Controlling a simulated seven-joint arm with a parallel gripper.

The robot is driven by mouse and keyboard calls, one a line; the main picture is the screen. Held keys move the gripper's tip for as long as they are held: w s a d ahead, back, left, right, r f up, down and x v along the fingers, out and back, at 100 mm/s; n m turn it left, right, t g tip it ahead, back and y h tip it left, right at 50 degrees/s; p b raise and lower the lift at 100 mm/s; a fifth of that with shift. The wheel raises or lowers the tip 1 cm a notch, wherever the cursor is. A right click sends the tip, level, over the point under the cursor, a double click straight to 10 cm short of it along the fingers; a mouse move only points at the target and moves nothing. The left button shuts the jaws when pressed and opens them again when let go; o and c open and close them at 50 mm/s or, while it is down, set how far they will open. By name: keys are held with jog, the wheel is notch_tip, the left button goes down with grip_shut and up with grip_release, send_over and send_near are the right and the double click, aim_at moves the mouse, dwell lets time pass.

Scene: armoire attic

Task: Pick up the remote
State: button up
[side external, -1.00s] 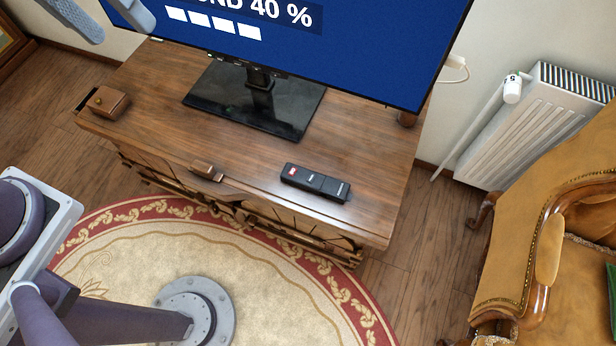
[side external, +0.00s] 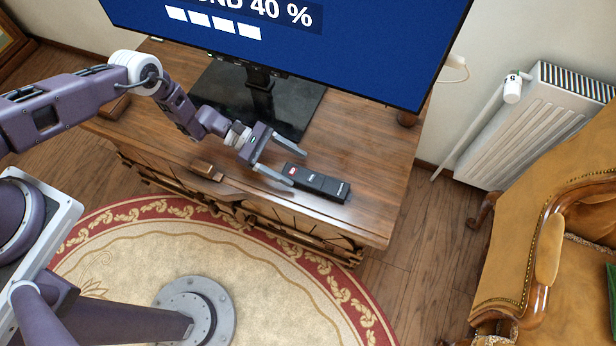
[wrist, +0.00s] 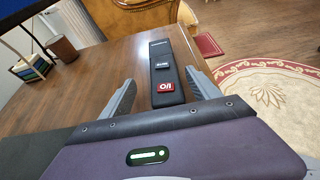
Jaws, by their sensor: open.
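The black remote (side external: 316,183) lies flat on the wooden cabinet top near its front edge. It has a red button at its left end and grey-labelled buttons along it. My gripper (side external: 298,168) is open and empty, with its two fingers at the remote's left end. In the wrist view the remote (wrist: 166,72) lies between and ahead of the two fingers of my gripper (wrist: 162,88), its red-button end nearest me. I cannot tell the exact height of the fingers above the wood.
The wooden cabinet (side external: 350,215) carries a television (side external: 330,50) on a black stand (side external: 290,115) behind the remote. A small wooden piece (side external: 207,171) lies left at the front edge. A leather armchair (side external: 550,220) stands at right. The cabinet top right of the remote is clear.

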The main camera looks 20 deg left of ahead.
aim_at(305, 176)
jog(key=x, duration=0.6)
jog(key=shift+s+a, duration=0.1)
jog(key=shift+s, duration=0.15)
grip_shut()
